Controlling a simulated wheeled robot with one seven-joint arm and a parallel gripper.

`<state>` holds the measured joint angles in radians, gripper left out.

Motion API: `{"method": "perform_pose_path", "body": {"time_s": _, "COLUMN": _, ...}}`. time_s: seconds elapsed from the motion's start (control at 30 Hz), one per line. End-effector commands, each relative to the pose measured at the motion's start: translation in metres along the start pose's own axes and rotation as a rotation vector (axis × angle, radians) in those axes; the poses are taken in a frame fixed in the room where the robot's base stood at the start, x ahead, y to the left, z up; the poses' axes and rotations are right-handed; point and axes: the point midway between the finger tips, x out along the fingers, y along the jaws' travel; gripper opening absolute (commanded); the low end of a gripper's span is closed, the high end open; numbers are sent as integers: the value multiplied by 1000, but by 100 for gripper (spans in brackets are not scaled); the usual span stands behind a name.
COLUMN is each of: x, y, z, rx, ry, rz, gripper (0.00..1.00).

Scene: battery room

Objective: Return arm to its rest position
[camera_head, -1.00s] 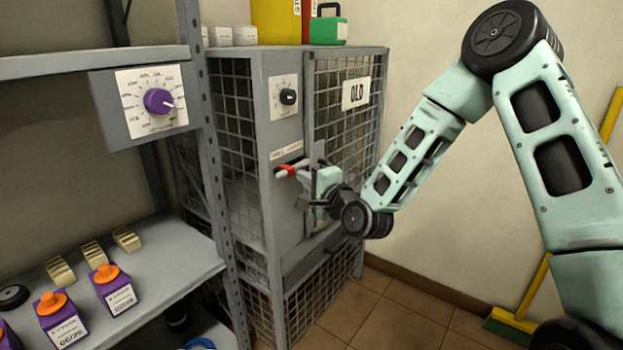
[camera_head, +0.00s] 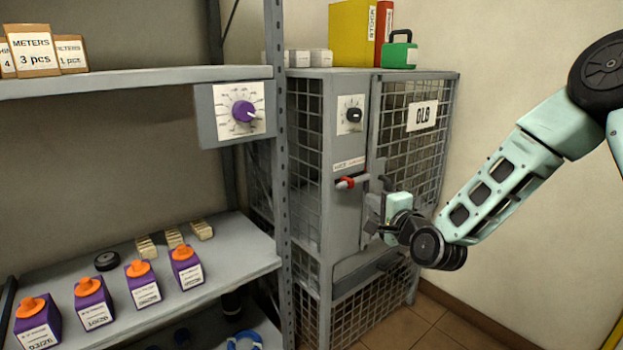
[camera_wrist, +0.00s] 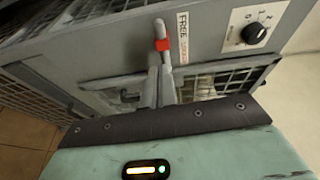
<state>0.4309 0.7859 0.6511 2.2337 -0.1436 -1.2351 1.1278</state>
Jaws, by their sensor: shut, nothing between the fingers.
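A lever with a red band (camera_head: 346,183) sticks out of the cabinet's front panel, close beyond the fingers. In the wrist view the lever (camera_wrist: 163,45) stands just past the fingers (camera_wrist: 160,88), beside a label reading FREE. I cannot tell whether the fingers touch it.
A purple dial (camera_head: 243,111) hangs from the upper shelf. Bare wall and floor lie to the right.

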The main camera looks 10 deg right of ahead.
Motion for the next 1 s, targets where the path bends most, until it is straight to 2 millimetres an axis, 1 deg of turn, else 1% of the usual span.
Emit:
{"method": "perform_pose_path", "body": {"time_s": 0.03, "x": -2, "y": -1, "z": 16, "rx": -46, "ry": -39, "rz": 32, "gripper": 0}}
{"method": "perform_pose_path", "body": {"time_s": 0.07, "x": -4, "y": 0, "z": 27, "rx": -84, "ry": -68, "rz": 61, "gripper": 0}}
{"method": "perform_pose_path", "body": {"time_s": 0.13, "x": -13, "y": 4, "z": 58, "rx": -201, "ry": -157, "rz": 147, "gripper": 0}}
{"method": "perform_pose_path", "body": {"time_s": 0.17, "x": -20, "y": 7, "z": 73, "rx": -260, "ry": -201, "rz": 189, "gripper": 0}}
{"method": "perform_pose_path", "body": {"time_s": 0.2, "x": -30, "y": 10, "z": 92, "rx": -347, "ry": -265, "rz": 247, "gripper": 0}}
{"method": "perform_pose_path", "body": {"time_s": 0.27, "x": -51, "y": 17, "z": 119, "rx": -479, "ry": -365, "rz": 332, "gripper": 0}}
{"method": "perform_pose_path", "body": {"time_s": 0.3, "x": -66, "y": 20, "z": 134, "rx": -567, "ry": -432, "rz": 384, "gripper": 0}}
{"method": "perform_pose_path", "body": {"time_s": 0.37, "x": -92, "y": 25, "z": 153, "rx": -694, "ry": -532, "rz": 458, "gripper": 0}}
{"method": "perform_pose_path", "body": {"time_s": 0.4, "x": -112, "y": 28, "z": 165, "rx": -777, "ry": -602, "rz": 504, "gripper": 0}}
{"method": "perform_pose_path", "body": {"time_s": 0.47, "x": -142, "y": 30, "z": 177, "rx": -896, "ry": -706, "rz": 569, "gripper": 0}}
{"method": "perform_pose_path", "body": {"time_s": 0.5, "x": -164, "y": 32, "z": 184, "rx": -974, "ry": -777, "rz": 608, "gripper": 0}}
{"method": "perform_pose_path", "body": {"time_s": 0.57, "x": -196, "y": 32, "z": 191, "rx": -1079, "ry": -882, "rz": 662, "gripper": 0}}
{"method": "perform_pose_path", "body": {"time_s": 0.6, "x": -217, "y": 32, "z": 194, "rx": -1140, "ry": -949, "rz": 693, "gripper": 0}}
{"method": "perform_pose_path", "body": {"time_s": 0.67, "x": -246, "y": 31, "z": 196, "rx": -1220, "ry": -1043, "rz": 733, "gripper": 0}}
{"method": "perform_pose_path", "body": {"time_s": 0.7, "x": -264, "y": 30, "z": 196, "rx": -1267, "ry": -1103, "rz": 754, "gripper": 0}}
{"method": "perform_pose_path", "body": {"time_s": 0.8, "x": -305, "y": 27, "z": 194, "rx": -1360, "ry": -1240, "rz": 799, "gripper": 0}}
{"method": "perform_pose_path", "body": {"time_s": 1.0, "x": -378, "y": 16, "z": 186, "rx": -1497, "ry": -1497, "rz": 854, "gripper": 0}}
